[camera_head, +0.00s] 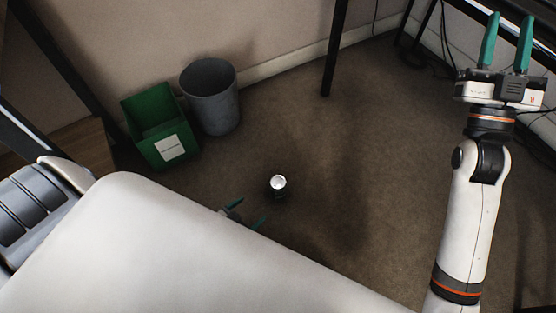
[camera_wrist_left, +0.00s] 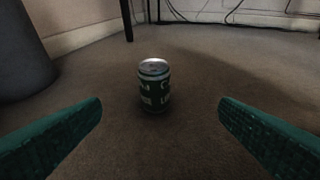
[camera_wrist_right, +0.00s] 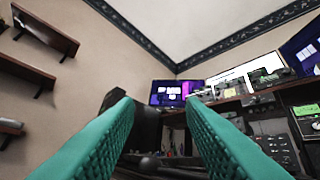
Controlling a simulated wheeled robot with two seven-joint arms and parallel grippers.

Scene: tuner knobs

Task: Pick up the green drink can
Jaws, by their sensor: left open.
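The green drink can (camera_wrist_left: 154,88) stands upright on the carpet in the left wrist view, ahead of my left gripper (camera_wrist_left: 160,122) and a little left of the middle between its fingers. In the head view the can (camera_head: 278,185) shows mostly its silver top. My left gripper (camera_head: 248,214) is open and empty, low near the floor, with its fingers pointing toward the can and apart from it; my white arm hides part of it. My right gripper (camera_head: 507,44) is raised at the upper right, fingers apart with nothing between them. It also shows in the right wrist view (camera_wrist_right: 160,112).
A green bin (camera_head: 160,125) with a white label and a grey round bin (camera_head: 210,98) stand by the wall. A dark table leg (camera_head: 335,50) stands behind the can. The right wrist view shows monitors (camera_wrist_right: 245,80) and wall shelves (camera_wrist_right: 45,32). Carpet around the can is clear.

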